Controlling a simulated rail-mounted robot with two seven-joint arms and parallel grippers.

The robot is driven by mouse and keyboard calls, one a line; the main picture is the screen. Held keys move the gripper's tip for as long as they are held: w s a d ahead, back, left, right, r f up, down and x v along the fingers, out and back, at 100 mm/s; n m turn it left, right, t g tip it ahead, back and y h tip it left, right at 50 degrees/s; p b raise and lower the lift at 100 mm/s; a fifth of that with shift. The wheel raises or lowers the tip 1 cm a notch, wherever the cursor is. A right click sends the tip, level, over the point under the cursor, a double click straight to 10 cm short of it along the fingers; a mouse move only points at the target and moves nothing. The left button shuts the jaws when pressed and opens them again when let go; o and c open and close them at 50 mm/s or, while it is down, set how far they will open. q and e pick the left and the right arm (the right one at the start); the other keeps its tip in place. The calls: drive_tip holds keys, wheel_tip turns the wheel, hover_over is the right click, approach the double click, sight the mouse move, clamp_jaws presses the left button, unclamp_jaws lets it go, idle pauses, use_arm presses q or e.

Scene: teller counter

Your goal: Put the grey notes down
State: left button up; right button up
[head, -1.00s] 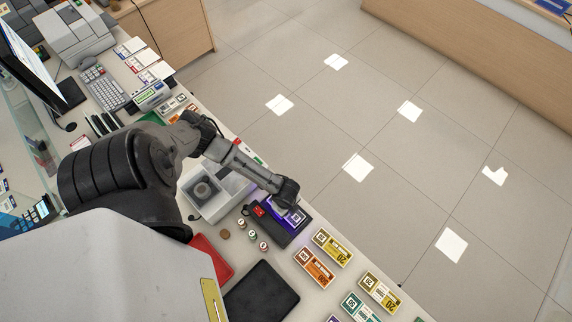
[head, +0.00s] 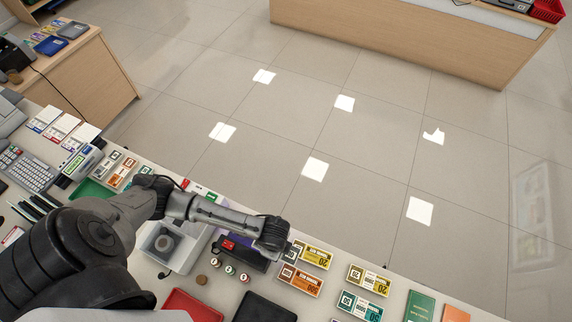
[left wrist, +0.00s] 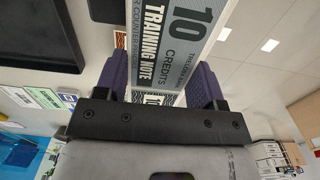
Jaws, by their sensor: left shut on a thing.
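The grey notes (left wrist: 182,35) show in the left wrist view as a bundle printed "10 CREDITS" and "TRAINING NOTE". My left gripper (left wrist: 161,78) is shut on the bundle, with a finger on each side. In the head view my left gripper (head: 272,245) hangs over the counter, just right of a black device with a red display (head: 232,247) and left of the yellow notes (head: 316,256). The arm hides most of the grey notes there. I cannot tell whether they touch the counter. My right gripper is out of view.
Orange notes (head: 300,281), a second yellow bundle (head: 370,279) and teal notes (head: 358,307) lie at the front right. A black mat (head: 262,309), a red tray (head: 188,306) and small stamps (head: 230,270) lie nearer me. The counter's far edge drops to open floor.

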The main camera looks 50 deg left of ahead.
use_arm(q)
drive_tip(key=shift+d+r, duration=0.15)
drive_tip(key=shift+d, duration=0.15)
drive_tip(key=shift+a+n, duration=0.15)
drive_tip(key=shift+n, duration=0.85)
drive_tip(key=shift+s+a+n, duration=0.1)
drive_tip(key=shift+s+n, duration=0.3)
drive_tip(key=shift+n, duration=0.4)
drive_tip(key=s+n, duration=0.1)
drive_tip(key=n, duration=0.1)
drive_tip(key=s+n, duration=0.2)
drive_tip(key=s+r+n, duration=0.1)
drive_tip(key=s, duration=0.1)
drive_tip(key=shift+n, duration=0.4)
drive_tip(key=s+r+n, duration=0.3)
drive_tip(key=s, duration=0.1)
drive_tip(key=w+r, duration=2.9)
drive_tip(key=r, duration=0.5)
drive_tip(key=s+r+p, duration=0.8)
drive_tip(key=r+p, duration=0.2)
drive_tip(key=p, duration=0.3)
drive_tip(key=shift+s+n, duration=0.15)
drive_tip(key=shift+n, duration=0.25)
